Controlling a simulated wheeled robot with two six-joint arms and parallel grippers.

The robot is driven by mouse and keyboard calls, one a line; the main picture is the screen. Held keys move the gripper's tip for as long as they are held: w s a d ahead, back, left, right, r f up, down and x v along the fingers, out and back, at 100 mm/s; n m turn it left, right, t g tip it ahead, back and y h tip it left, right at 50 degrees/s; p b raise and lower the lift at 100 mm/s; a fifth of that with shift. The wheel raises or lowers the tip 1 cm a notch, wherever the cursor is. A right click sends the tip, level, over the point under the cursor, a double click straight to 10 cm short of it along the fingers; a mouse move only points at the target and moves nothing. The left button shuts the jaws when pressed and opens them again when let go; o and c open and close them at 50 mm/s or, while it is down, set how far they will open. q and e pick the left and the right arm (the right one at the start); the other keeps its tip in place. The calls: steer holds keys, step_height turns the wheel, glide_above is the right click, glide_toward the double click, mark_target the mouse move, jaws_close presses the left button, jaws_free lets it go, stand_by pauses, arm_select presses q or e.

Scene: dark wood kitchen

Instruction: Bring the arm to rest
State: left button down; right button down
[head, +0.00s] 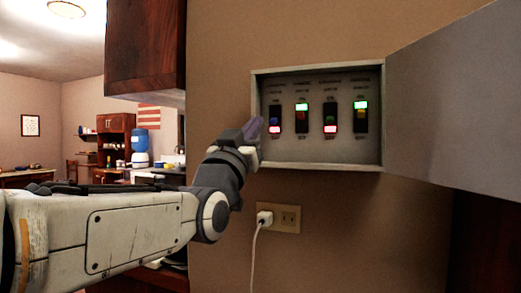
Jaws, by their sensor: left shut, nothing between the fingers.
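My left gripper (254,131) is shut and empty. Its arm comes in from the left, and its tip points up just in front of the left edge of the grey switch box (300,151). I cannot tell whether it touches the box. The box is on the wall with its door (455,95) swung open to the right. It holds several switches in a row. The first (274,120) and third (330,119) show a red light at the bottom. The second (302,118) and fourth (361,117) show a green light at the top. My right gripper is not in view.
A wall outlet (290,217) with a white plug (265,217) and hanging cord is below the box. A dark wood cabinet (146,45) hangs at the upper left. A room with a counter and a blue water jug (140,141) lies behind on the left.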

arm_select(q)
steer(key=s+d+f+m+g+y, duration=0.1)
steer(key=s+d+f+g, duration=0.2)
steer(key=f, duration=0.8)
steer(key=s+d+f+g, duration=0.1)
steer(key=s+f+g, duration=0.1)
steer(key=f+g, duration=0.6)
steer(key=s+d+f+m+g+y, duration=0.1)
steer(key=s+d+f+g, duration=0.15)
steer(key=f, duration=1.05)
steer(key=s+a+f+m+g+y, duration=0.15)
steer(key=s+a+f+g, duration=0.3)
steer(key=s+f, duration=0.5)
steer(key=s+a+f+g+y, duration=0.3)
steer(key=s+f+g, duration=0.3)
steer(key=s, duration=0.6)
step_height(320, 180, up, 12)
steer(key=s+p, duration=0.1)
steer(key=p, duration=1.3)
steer(key=shift+a+r+t, duration=0.25)
steer(key=shift+a+t, duration=0.05)
steer(key=shift+t, duration=0.1)
